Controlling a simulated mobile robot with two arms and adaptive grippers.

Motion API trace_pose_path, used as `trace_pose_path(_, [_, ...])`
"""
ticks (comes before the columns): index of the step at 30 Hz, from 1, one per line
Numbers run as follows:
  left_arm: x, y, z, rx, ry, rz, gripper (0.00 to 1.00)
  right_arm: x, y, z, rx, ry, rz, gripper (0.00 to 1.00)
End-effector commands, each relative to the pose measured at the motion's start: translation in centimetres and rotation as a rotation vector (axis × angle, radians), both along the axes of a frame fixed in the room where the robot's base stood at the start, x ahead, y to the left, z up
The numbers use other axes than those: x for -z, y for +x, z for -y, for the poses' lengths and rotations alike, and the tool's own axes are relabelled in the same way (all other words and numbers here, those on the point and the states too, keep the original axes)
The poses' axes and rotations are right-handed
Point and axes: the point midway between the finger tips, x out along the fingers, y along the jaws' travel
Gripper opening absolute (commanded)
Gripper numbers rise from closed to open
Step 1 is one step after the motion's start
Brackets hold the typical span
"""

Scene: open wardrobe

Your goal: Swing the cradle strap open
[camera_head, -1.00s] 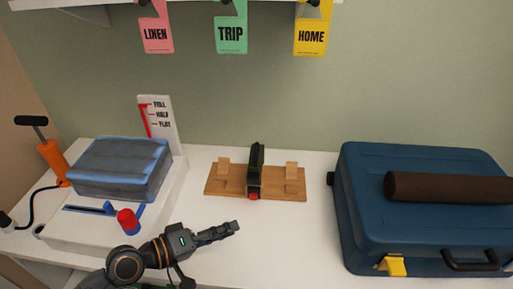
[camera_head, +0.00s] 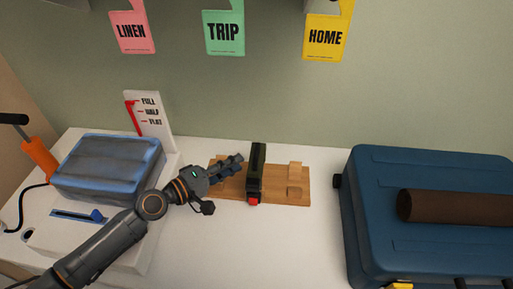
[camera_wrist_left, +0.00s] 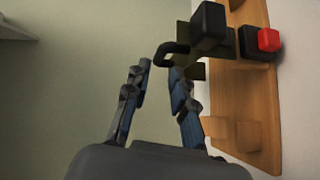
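The cradle is a wooden board (camera_head: 291,198) with small wooden blocks, lying on the white top. Its strap (camera_head: 257,168) is a dark upright bar across the middle, with a red piece (camera_head: 253,200) at the near end. My left gripper (camera_head: 240,164) is over the board's left part, just left of the strap. In the left wrist view my gripper (camera_wrist_left: 157,72) has its fingers apart and nothing between them. A black loop-shaped handle (camera_wrist_left: 168,50) on the strap assembly is just beyond the fingertips, by the right finger. I cannot tell whether they touch. My right gripper is not in view.
A blue suitcase (camera_head: 375,230) with a brown roll (camera_head: 455,207) on it stands at the right. A blue bundle (camera_head: 108,168) in a clear wrap lies on a white unit at the left, near an orange pump (camera_head: 39,158). White surface is free in front of the cradle.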

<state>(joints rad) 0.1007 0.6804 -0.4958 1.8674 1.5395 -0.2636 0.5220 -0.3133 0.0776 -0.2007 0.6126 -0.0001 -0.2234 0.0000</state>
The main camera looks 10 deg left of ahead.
Motion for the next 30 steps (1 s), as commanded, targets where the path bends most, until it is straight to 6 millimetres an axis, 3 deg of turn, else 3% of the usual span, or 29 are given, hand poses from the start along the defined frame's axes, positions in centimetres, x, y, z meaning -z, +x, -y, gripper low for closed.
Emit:
trace_pose_path(5, [0.3,2.9,2.8,0.0,-0.002,0.001,0.24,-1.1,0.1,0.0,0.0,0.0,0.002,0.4])
trace_pose_path(12, [1.0,5.3,5.1,0.0,0.0,0.0,0.24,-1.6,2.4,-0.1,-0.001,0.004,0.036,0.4])
trace_pose_path(25, [1.2,5.9,5.8,0.001,0.001,0.0,0.24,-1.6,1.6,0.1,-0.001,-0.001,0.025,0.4])
trace_pose_path(28, [1.2,5.9,5.8,0.001,0.001,0.0,0.04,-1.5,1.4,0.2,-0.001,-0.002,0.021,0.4])
trace_pose_path(30, [1.2,5.9,5.8,0.001,0.001,0.0,0.0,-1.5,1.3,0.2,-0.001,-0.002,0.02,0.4])
